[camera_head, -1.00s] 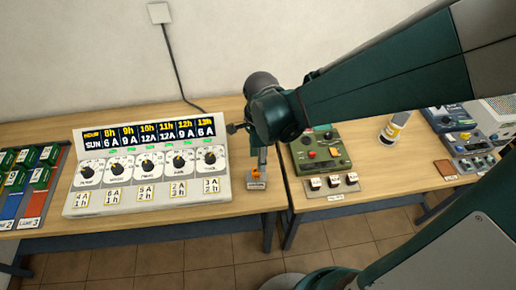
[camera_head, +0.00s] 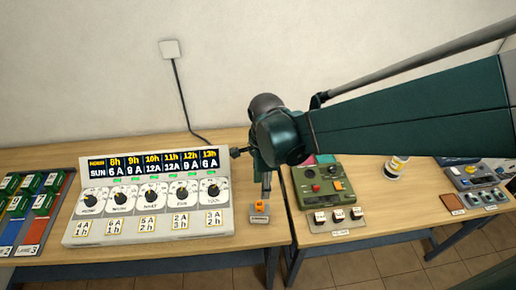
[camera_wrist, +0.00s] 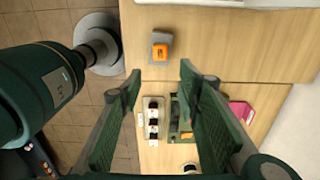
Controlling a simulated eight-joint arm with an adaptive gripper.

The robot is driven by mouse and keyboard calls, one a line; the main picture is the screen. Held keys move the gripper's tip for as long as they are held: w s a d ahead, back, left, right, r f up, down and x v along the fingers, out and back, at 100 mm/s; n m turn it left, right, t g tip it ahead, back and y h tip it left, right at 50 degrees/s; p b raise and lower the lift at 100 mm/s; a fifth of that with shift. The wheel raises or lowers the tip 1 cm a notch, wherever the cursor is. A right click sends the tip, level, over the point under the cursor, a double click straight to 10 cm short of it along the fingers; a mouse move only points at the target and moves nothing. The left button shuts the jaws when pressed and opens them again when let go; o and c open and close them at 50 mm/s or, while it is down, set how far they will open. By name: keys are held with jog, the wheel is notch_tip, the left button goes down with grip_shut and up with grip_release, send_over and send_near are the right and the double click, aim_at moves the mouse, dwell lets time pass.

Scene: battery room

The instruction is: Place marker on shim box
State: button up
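An orange piece (camera_head: 260,205), possibly the marker, sits on a small grey labelled stand (camera_head: 259,218) at the table's front right corner. In the wrist view the orange piece (camera_wrist: 160,52) and grey stand (camera_wrist: 166,39) lie just beyond and between my fingertips. My gripper (camera_wrist: 160,72) is open, with nothing between its fingers. In the head view my gripper (camera_head: 265,190) is a thin shape above and behind the orange piece, largely hidden by my wrist. I cannot tell which thing is the shim box.
A white dial panel (camera_head: 150,200) stands left of the stand. Across a gap, the right table holds a green control box (camera_head: 325,188), white switches (camera_head: 338,216), a pink item (camera_wrist: 241,111), a yellow-banded cylinder (camera_head: 396,167) and a brown plate (camera_head: 452,203). Coloured lanes (camera_head: 38,225) lie far left.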

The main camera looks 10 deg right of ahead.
jog(key=shift+d+r, duration=0.1)
jog(key=s+d+r+n+t, duration=0.3)
jog(key=d+r+n, duration=0.3)
jog(key=n, duration=0.3)
jog(key=s+d+r+n+t, duration=0.3)
jog(key=d+r+n+t, duration=0.1)
jog(key=d+r+n, duration=0.3)
jog(key=shift+s+d+r+n, duration=0.25)
jog(key=shift+r+n, duration=0.25)
jog(key=shift+n, duration=0.5)
notch_tip(320, 180, down, 7)
jog(key=b, duration=0.7)
dwell(0.9)
